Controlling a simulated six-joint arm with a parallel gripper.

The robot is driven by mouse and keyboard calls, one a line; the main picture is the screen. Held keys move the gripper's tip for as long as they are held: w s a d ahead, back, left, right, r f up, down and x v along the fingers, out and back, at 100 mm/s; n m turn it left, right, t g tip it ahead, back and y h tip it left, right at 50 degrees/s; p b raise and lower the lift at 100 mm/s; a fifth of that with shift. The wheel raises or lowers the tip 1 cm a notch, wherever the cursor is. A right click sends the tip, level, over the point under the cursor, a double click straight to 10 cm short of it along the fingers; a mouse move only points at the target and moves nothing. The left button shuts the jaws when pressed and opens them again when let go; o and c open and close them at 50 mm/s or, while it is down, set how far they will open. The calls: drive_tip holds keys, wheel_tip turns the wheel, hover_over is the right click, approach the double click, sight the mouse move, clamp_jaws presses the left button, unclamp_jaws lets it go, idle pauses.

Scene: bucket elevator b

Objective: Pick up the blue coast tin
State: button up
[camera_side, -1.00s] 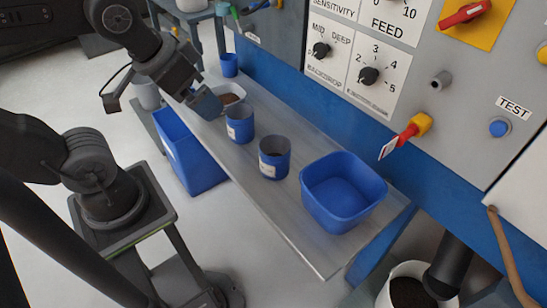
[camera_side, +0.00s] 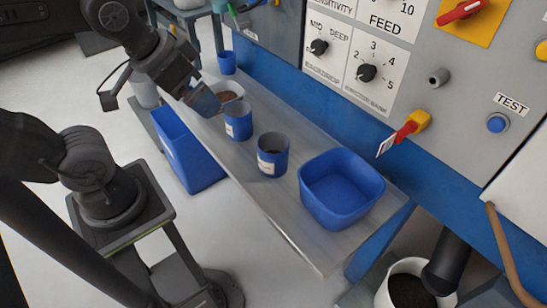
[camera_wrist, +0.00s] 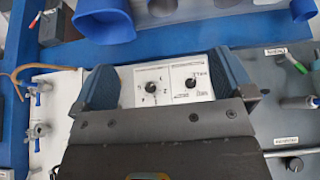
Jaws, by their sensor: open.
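Two blue tins with white labels stand upright on the metal shelf (camera_side: 296,217): a nearer tin (camera_side: 273,155) with dark contents and a farther tin (camera_side: 238,121). A smaller blue tin (camera_side: 227,63) stands at the far end. The labels are too small to read, so I cannot tell which is the coast tin. My gripper (camera_side: 206,102) is above the shelf's left edge, up and left of the middle tin and in front of a white dish. In the wrist view my gripper (camera_wrist: 165,76) is open and empty, with blue fingers apart.
A blue square tub (camera_side: 342,190) stands at the shelf's near end. A white dish (camera_side: 236,88) with brown contents sits behind my gripper. A tall blue bin (camera_side: 187,150) stands on the floor. The control panel (camera_side: 400,60) rises behind the shelf.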

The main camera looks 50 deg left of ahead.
idle(0.3)
drive_tip(key=n+g, duration=0.6)
drive_tip(key=n, duration=1.2)
hover_over(274, 150)
drive_tip(key=s+d, duration=0.3)
wheel_tip(274, 150, down, 11)
wheel_tip(274, 150, down, 9)
drive_tip(key=shift+r, duration=0.15)
drive_tip(key=shift+w+d+f, duration=0.1)
drive_tip(key=shift+w+f, duration=0.05)
drive_tip(key=shift+f, duration=1.25)
drive_tip(key=shift+w+f, duration=0.15)
drive_tip(key=shift+f, duration=1.2)
drive_tip(key=c, duration=1.2)
